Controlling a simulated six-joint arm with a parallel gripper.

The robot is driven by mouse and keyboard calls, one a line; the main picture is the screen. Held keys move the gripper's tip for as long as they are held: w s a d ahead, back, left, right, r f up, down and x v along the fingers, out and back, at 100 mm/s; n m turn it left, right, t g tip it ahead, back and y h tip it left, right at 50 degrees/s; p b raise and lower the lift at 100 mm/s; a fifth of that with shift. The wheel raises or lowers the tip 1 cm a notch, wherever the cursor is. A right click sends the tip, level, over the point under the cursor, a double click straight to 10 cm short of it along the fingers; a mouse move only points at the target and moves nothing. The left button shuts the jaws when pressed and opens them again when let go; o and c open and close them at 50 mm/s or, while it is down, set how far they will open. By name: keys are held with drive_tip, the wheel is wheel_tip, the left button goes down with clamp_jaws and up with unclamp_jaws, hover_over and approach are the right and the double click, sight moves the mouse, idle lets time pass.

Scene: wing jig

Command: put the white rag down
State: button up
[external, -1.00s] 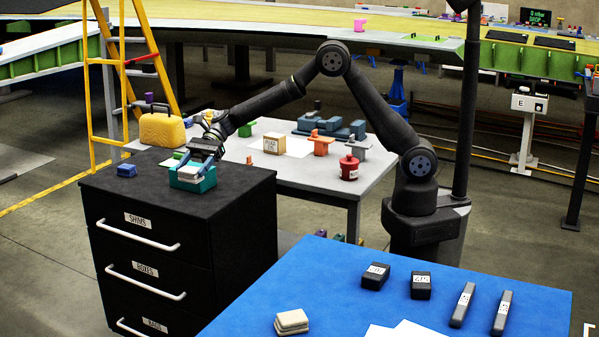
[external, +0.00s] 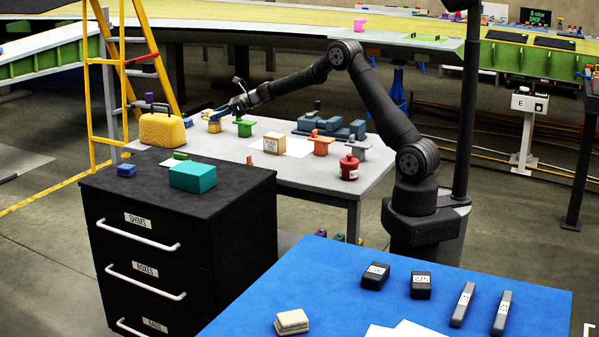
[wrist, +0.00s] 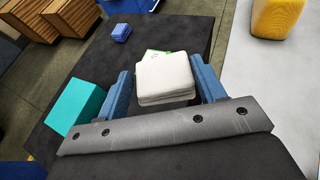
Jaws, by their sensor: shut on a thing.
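The white rag (wrist: 164,78) is a folded off-white pad in the wrist view. It sits between the two blue fingers of my gripper (wrist: 160,68), which are shut on it at its left and right sides. In the external view my gripper (external: 213,115) is raised beyond the black cabinet, near the far left part of the grey table. The rag cannot be made out clearly there.
The black cabinet top (external: 130,185) holds a teal block (external: 193,176), a small blue block (external: 126,170) and a green piece (external: 180,155). A yellow case (external: 162,130) stands behind. The grey table (external: 320,185) carries several parts. Off-white pads (external: 291,321) lie on the blue bench.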

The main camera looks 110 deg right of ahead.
drive_tip(key=s+d+m+g+h, duration=0.4)
drive_tip(key=s+d+m+h, duration=0.15)
drive_tip(key=s+d, duration=1.3)
hover_over(233, 158)
drive_tip(key=f, duration=1.7)
drive_tip(key=shift+s+d, duration=0.25)
drive_tip(key=shift+w+f, duration=0.1)
drive_tip(key=shift+f, duration=1.9)
drive_tip(key=shift+f, duration=0.15)
drive_tip(key=o, duration=1.1)
drive_tip(key=shift+c, duration=0.2)
